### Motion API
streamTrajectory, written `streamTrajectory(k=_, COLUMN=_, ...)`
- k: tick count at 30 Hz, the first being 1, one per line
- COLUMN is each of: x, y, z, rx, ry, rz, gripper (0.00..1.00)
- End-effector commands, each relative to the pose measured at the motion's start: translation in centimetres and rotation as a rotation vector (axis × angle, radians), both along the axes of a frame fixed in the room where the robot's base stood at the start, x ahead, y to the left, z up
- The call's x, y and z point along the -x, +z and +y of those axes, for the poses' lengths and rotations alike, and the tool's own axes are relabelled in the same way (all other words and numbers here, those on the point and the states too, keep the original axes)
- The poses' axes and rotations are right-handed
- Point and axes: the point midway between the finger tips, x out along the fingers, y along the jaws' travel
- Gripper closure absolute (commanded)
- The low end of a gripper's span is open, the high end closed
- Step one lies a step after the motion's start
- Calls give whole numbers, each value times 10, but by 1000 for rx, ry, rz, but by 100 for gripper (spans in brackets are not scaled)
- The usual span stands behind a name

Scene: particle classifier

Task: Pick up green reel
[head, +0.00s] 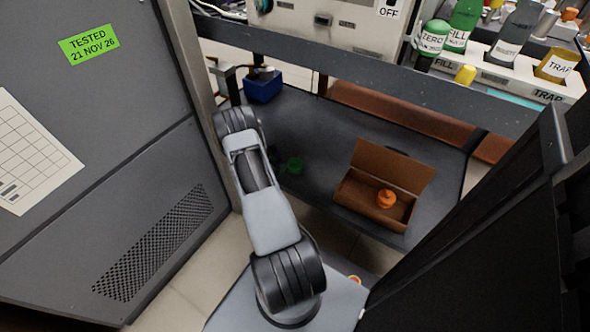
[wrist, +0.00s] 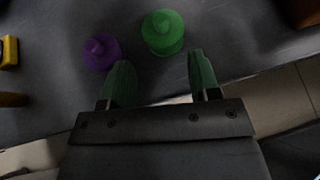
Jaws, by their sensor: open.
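The green reel (wrist: 163,32) stands on the dark lower shelf in the wrist view, just beyond and between my fingertips. In the head view a small green shape (head: 294,165), which looks like the reel, shows on the shelf just right of my arm. My gripper (wrist: 160,75) is open with nothing between its two green fingers. The reel is apart from both fingers, slightly closer to the line of the right one. In the head view my gripper is hidden behind my arm.
A purple reel (wrist: 101,51) stands left of the green one, close to the left fingertip. An open cardboard box (head: 358,190) holding an orange reel (head: 387,199) is on the shelf at right. A blue box (head: 263,86) is at the back. A grey cabinet (head: 110,190) stands left.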

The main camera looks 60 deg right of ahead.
Motion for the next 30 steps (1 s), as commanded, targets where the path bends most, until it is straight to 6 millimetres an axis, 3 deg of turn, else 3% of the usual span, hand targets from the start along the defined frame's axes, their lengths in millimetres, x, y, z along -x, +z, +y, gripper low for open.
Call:
streamTrajectory(k=7, x=7, y=-22, z=-34, rx=0, ry=-2, rz=-1, gripper=43)
streamTrajectory(k=20, x=12, y=-33, z=-55, rx=0, ry=-2, rz=-1, gripper=43)
streamTrajectory(k=30, x=19, y=-53, z=-89, rx=-1, ry=-2, rz=-2, gripper=43)
